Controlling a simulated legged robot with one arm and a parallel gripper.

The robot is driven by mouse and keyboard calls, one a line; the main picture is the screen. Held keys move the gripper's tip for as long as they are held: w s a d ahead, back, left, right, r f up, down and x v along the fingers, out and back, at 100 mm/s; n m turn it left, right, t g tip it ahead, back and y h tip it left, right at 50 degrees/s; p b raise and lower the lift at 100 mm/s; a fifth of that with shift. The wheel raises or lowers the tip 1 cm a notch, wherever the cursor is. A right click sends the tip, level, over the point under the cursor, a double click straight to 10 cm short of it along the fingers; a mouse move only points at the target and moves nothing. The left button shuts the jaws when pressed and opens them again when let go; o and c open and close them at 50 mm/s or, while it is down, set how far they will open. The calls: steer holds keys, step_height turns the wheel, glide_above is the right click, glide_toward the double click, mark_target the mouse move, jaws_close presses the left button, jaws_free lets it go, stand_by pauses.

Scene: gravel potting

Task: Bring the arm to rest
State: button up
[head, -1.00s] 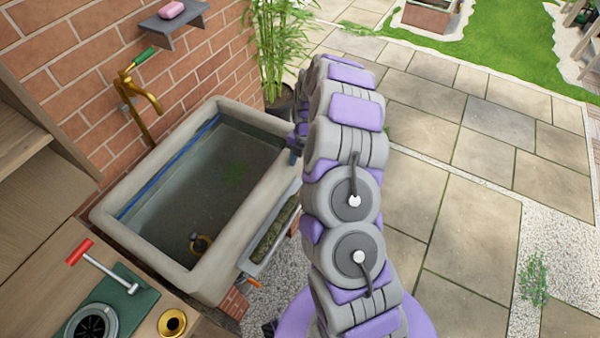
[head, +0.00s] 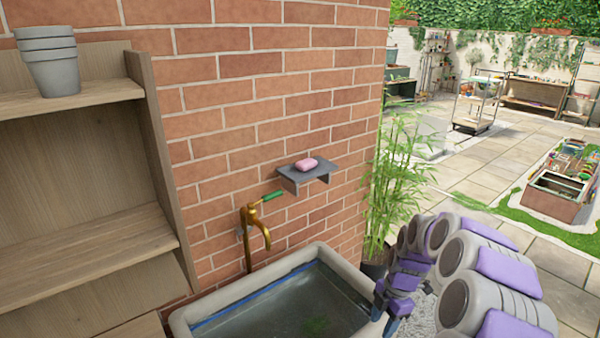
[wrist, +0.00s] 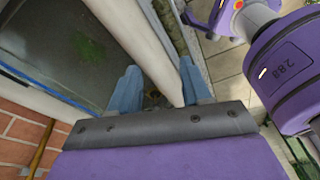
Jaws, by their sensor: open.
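My arm, grey and purple, reaches in from the lower right of the head view. My gripper (head: 392,302) hangs near the right rim of the stone sink (head: 190,317). In the wrist view the two blue-grey fingers of my gripper (wrist: 160,88) are spread apart with nothing held between them. The sink's pale rim (wrist: 150,50) shows beyond and between the fingers. From these views I cannot tell how far above the rim the fingers are.
A brass tap (head: 257,238) with a green handle stands behind the sink. Pink soap (head: 306,164) lies on a small wall shelf (head: 300,178). A bamboo plant (head: 395,190) is close behind my gripper. A wooden shelf unit (head: 90,250) fills the left.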

steer(key=s+a+r+m, duration=0.4)
steer(key=s+r+m, duration=0.15)
steer(key=s, duration=0.25)
steer(key=s+a+r+m, duration=0.4)
steer(key=s+r, duration=0.3)
steer(key=s+r+m+h, duration=0.2)
steer(key=s+m, duration=1)
steer(key=s, duration=0.8)
steer(key=shift+s+a+r+g, duration=0.2)
steer(key=shift+r+g, duration=0.05)
steer(key=shift+g, duration=0.05)
